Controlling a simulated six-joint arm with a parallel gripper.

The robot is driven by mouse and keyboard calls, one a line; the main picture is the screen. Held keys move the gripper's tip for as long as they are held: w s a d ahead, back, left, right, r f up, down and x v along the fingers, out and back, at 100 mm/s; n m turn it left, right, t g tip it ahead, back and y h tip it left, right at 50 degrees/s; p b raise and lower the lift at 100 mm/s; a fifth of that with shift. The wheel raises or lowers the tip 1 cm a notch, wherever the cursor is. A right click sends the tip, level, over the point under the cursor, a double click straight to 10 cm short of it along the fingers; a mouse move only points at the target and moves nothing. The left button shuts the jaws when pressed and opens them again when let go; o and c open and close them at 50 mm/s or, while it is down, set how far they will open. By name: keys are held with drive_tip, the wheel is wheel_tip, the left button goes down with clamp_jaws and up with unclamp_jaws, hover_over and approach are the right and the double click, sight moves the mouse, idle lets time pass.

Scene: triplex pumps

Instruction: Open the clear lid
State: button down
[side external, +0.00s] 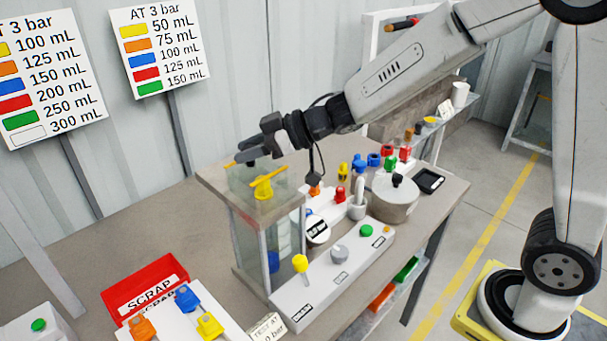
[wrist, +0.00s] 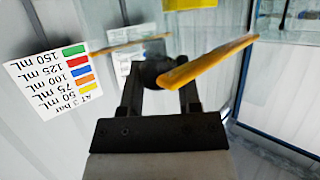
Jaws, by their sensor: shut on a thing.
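A clear-walled box (side external: 250,240) with a wooden-looking top frame stands on the bench in the side external view. A yellow handle-shaped part (side external: 265,186) sits at its top. The clear lid's outline is hard to make out there. My gripper (side external: 243,156) is over the far side of the box top. In the wrist view my gripper (wrist: 160,90) is shut on a dark round knob (wrist: 155,70), apparently the lid's. A yellow bar (wrist: 212,60) slants past the right finger. My fingers partly hide the grip.
A grey control panel (side external: 335,265) with coloured knobs lies in front of the box. A red scrap bin (side external: 148,283) is at the left. A metal pot (side external: 396,200) and several coloured parts stand at the right. Two volume charts (side external: 160,50) stand behind.

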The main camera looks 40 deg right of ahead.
drive_tip(key=w, duration=0.7)
drive_tip(key=shift+w, duration=0.35)
drive_tip(key=shift+c, duration=1.5)
unclamp_jaws()
drive_tip(key=shift+s+d, duration=0.1)
drive_tip(key=v, duration=0.7)
drive_tip(key=shift+s+d+r, duration=0.2)
